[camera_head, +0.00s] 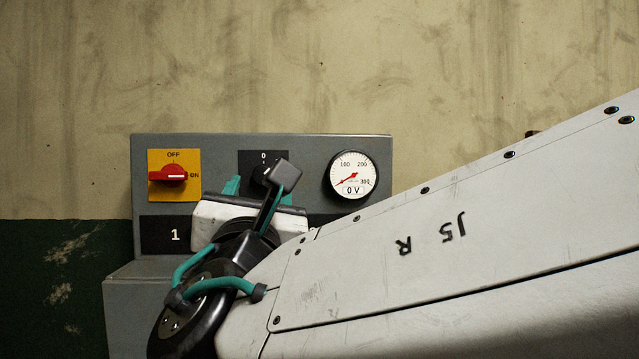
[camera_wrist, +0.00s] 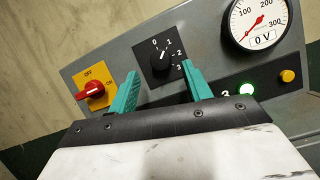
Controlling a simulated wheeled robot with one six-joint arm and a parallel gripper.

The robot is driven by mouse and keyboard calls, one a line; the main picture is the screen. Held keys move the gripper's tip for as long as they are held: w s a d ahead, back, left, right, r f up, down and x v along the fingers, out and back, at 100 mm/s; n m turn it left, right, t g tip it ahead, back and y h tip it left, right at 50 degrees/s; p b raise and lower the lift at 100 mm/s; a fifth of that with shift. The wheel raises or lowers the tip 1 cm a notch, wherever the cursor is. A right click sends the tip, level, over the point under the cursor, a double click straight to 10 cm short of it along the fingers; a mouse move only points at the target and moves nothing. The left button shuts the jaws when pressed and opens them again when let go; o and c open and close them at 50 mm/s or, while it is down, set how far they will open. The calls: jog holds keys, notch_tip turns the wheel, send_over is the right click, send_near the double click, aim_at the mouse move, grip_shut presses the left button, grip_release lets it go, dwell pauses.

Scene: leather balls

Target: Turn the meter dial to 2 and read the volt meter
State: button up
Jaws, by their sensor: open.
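The meter dial (camera_wrist: 164,64) is a black round knob on a black square plate marked 0 to 3. Its white line seems to point at 1 in the wrist view. In the head view the dial plate (camera_head: 246,160) is partly hidden by my wrist. The volt meter (camera_head: 350,175) is a round white gauge with its red needle at the lower left and reads 0 V; it also shows in the wrist view (camera_wrist: 258,22), cut at the top. My gripper (camera_wrist: 160,70) is open, its teal fingers apart and empty, in front of and below the dial.
A red switch (camera_head: 168,174) on a yellow plate sits left of the dial, its white line towards ON. The grey panel (camera_head: 315,150) stands against a stained wall. A lit green lamp (camera_wrist: 246,90) and a yellow button (camera_wrist: 287,76) are at the lower right.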

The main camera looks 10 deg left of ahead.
aim_at(261, 177)
jog(key=shift+x, duration=1.6)
jog(key=c, duration=1)
jog(key=shift+o, duration=0.2)
jog(key=shift+m, duration=0.4)
jog(key=m+h, duration=0.1)
jog(key=m, duration=0.2)
jog(key=m+h, duration=0.2)
jog(key=m, duration=0.1)
jog(key=shift+s+a, duration=0.1)
jog(key=shift+a, duration=0.1)
jog(key=shift+a+r+m+g+h, duration=0.1)
jog(key=shift+m+g+h, duration=0.1)
jog(key=shift+m+h, duration=0.8)
jog(key=shift+r+m+g+h, duration=0.15)
jog(key=shift+m+h, duration=0.25)
jog(key=shift+m, duration=1.2)
jog(key=shift+f+m, duration=0.1)
jog(key=shift+m, duration=0.2)
